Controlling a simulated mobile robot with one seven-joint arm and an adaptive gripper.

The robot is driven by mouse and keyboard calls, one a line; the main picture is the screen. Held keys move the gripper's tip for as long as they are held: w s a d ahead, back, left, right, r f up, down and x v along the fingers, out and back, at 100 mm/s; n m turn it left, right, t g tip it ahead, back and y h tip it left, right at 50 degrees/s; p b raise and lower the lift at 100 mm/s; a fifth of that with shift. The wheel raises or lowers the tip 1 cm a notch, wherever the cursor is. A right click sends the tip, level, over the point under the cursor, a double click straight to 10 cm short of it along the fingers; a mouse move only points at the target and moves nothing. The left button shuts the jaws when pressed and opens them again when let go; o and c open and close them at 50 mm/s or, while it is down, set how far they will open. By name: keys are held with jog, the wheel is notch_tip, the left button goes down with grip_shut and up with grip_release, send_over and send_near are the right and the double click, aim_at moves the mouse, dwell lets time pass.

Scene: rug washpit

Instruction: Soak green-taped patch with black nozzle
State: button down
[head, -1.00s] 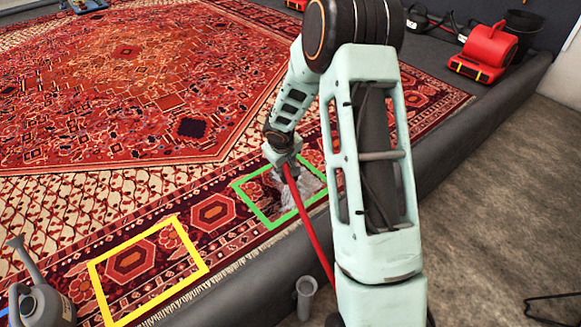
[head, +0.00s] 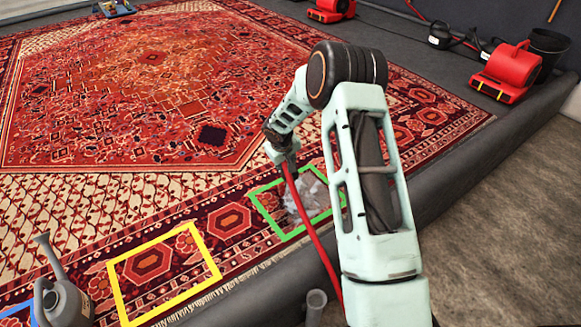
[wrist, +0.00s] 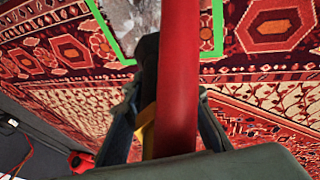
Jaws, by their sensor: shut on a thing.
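The green-taped patch (head: 259,211) lies on the patterned rug near its front border. A pale grey-white area covers much of the right part inside the tape; I cannot tell whether it is spray or wet pile. My gripper (head: 284,157) is just beyond the far-left tape edge, above the rug. It is shut on the black nozzle (wrist: 147,52), which is mostly hidden in the head view. The red hose (head: 318,236) runs from the gripper down over the pit edge and crosses the wrist view in front of the nozzle. Green tape (wrist: 111,38) also shows there.
A yellow-taped square (head: 208,254) lies to the left, with a grey watering can (head: 66,303) beyond it. The dark pit curb (head: 461,161) borders the rug. A red blower (head: 507,71) and black bucket (head: 547,50) stand at the back right.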

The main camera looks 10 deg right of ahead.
jog(key=shift+w+a+b, duration=0.65)
jog(key=shift+w+a, duration=1.55)
jog(key=shift+w, duration=3.15)
jog(key=shift+s+a+b, duration=0.85)
jog(key=shift+s+a, duration=0.6)
jog(key=shift+a, duration=2.3)
jog(key=s+d+b, duration=0.4)
jog(key=s, duration=0.7)
jog(key=s+d+b, duration=0.4)
jog(key=s+d, duration=0.1)
jog(key=s, duration=0.6)
jog(key=shift+d, duration=0.15)
jog(key=shift+s, duration=0.1)
jog(key=shift+r, duration=0.15)
